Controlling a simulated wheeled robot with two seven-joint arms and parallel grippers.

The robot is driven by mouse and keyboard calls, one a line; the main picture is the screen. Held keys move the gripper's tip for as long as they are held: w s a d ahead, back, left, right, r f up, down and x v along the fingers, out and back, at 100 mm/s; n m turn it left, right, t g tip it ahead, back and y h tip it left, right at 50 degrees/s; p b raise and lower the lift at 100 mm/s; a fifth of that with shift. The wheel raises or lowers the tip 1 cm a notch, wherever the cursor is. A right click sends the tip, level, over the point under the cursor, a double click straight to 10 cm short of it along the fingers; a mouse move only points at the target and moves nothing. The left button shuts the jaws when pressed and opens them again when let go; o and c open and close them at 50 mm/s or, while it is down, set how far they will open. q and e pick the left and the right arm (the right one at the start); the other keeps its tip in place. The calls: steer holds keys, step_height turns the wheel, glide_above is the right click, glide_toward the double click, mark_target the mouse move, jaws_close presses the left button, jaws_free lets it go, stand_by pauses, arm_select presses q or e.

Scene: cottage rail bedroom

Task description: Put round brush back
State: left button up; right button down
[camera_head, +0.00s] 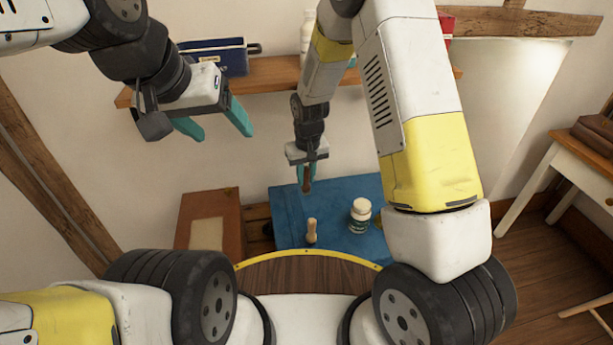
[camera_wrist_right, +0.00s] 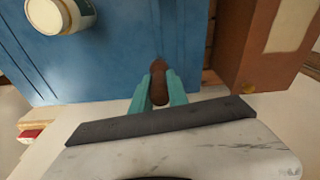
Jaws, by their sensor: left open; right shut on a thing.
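My right gripper (camera_head: 307,172) hangs above the blue surface and is shut on a slim brown thing, seemingly the round brush (camera_head: 307,184). In the right wrist view the brown piece (camera_wrist_right: 158,72) sits between the teal fingers (camera_wrist_right: 159,90) and points away from the wrist; the rest of it is hidden. My left gripper (camera_head: 214,128) is open and empty at upper left, in front of the wall below the shelf.
A white-capped bottle (camera_head: 360,216) and a pale wooden piece (camera_head: 311,231) stand on the blue top (camera_head: 287,222). A wooden shelf (camera_head: 273,76) above holds a blue box (camera_head: 213,57). A brown cabinet (camera_head: 212,206) stands left; a table (camera_head: 571,157) stands right.

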mark_target(306, 194)
step_height(306, 194, down, 8)
steer(key=shift+r, duration=0.25)
steer(key=shift+f, duration=0.1)
steer(key=c, duration=1.3)
jaws_free()
